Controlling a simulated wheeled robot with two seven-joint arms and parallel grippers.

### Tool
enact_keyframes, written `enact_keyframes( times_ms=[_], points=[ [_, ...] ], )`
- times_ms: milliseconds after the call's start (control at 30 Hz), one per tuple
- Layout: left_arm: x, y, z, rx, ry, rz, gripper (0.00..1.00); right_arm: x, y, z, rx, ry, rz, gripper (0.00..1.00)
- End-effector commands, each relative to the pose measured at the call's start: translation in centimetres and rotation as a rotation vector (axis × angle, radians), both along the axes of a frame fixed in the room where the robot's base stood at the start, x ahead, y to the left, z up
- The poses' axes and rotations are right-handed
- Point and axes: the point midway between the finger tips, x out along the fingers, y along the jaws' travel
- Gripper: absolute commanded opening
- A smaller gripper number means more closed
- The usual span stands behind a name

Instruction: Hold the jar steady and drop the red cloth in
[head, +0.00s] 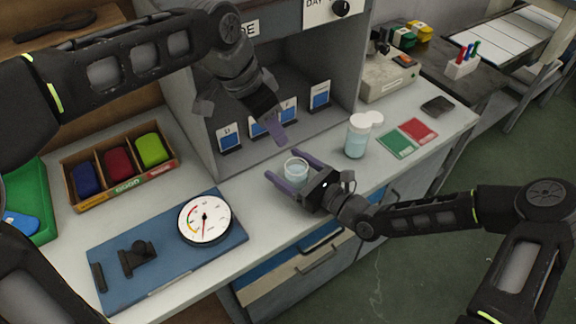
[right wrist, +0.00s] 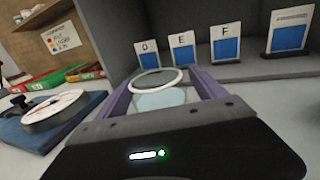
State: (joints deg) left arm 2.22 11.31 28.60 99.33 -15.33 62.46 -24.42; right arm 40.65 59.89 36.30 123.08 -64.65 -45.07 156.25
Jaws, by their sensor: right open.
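A clear open jar (head: 296,171) stands on the counter in front of the grey cubby. My right gripper (head: 286,165) is open, with its purple fingers on either side of the jar; I cannot tell whether they touch it. In the right wrist view the jar's round rim (right wrist: 158,80) shows between the fingers. A red cloth (head: 118,164) lies in the middle compartment of a wooden box, between a blue and a green one. My left gripper (head: 279,136) hangs above and behind the jar, pointing down; its opening is unclear and no cloth shows in it.
The wooden box (head: 126,188) stands at the left, beside a green tray (head: 45,205). A blue board (head: 165,265) with a dial gauge (head: 205,218) lies front left. A white-lidded jar (head: 357,138) and green and red cards (head: 418,130) are to the right.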

Motion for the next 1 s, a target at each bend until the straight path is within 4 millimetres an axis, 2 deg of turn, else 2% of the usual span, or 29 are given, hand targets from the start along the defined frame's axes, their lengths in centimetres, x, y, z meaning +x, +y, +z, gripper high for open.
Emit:
enact_keyframes(
  times_ms=[267, 733, 1000],
  points=[
    [0.0, 0.0, 0.0, 0.0, 0.0, 0.0, 0.45, -0.6, -1.0, -0.1, 0.0, 0.001, -0.003, 0.8],
    [0.0, 0.0, 0.0, 0.0, 0.0, 0.0, 0.45, -6.1, -7.8, -0.1, -0.002, 0.0, -0.004, 0.8],
    [0.0, 0.0, 0.0, 0.0, 0.0, 0.0, 0.45, -7.6, -9.3, 0.0, 0.0, 0.0, 0.0, 0.8]
  ],
)
